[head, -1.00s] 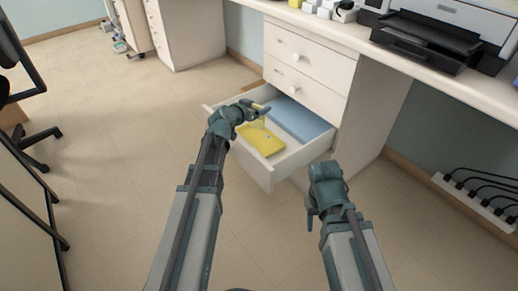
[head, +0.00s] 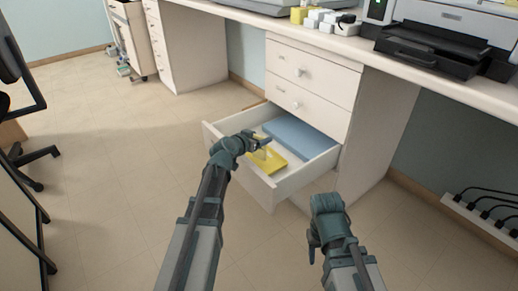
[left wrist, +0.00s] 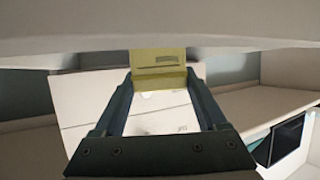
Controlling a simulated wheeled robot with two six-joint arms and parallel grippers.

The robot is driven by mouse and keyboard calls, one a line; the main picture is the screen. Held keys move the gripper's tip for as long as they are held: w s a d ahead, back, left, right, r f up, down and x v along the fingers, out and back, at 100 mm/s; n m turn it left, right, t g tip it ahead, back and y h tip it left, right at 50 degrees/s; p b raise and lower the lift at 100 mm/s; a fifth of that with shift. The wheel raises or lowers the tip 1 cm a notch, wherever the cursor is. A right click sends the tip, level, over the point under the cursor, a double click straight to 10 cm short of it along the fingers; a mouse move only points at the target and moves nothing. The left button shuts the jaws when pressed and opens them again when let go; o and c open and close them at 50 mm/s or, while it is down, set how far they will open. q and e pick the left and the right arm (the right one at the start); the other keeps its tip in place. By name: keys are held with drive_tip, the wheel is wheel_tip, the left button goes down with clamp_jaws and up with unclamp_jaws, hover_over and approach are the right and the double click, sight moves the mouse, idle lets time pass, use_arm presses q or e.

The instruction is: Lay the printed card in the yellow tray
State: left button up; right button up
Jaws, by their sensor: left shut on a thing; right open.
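My left gripper (head: 258,143) is over the open drawer, shut on a flat yellow card. The card (left wrist: 157,62) shows between the fingertips in the left wrist view, with a darker printed band across it. In the head view a flat yellow thing (head: 281,165) shows in the drawer just below the gripper; whether it is the yellow tray is hard to tell. The card partly overlaps it there, and I cannot tell whether they touch. My right gripper (head: 314,245) is outside the drawer, to its front right, open and empty.
The open white drawer (head: 240,165) also holds a blue flat thing (head: 300,135) at its back right. Closed drawers (head: 310,75) stand above it. The counter carries a printer (head: 440,40), white boxes (head: 325,18) and a yellow item (head: 299,15).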

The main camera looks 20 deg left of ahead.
sight(243, 161)
use_arm(q)
wheel_tip(243, 161, down, 4)
drive_tip(key=b, duration=0.3)
drive_tip(key=shift+r, duration=0.25)
drive_tip(key=o, duration=1.4)
drive_tip(key=p+v, duration=0.4)
drive_tip(key=v, duration=0.6)
drive_tip(key=shift+s+r, duration=0.1)
drive_tip(key=shift+r, duration=0.15)
drive_tip(key=shift+v, duration=0.85)
drive_tip(key=shift+f, duration=0.1)
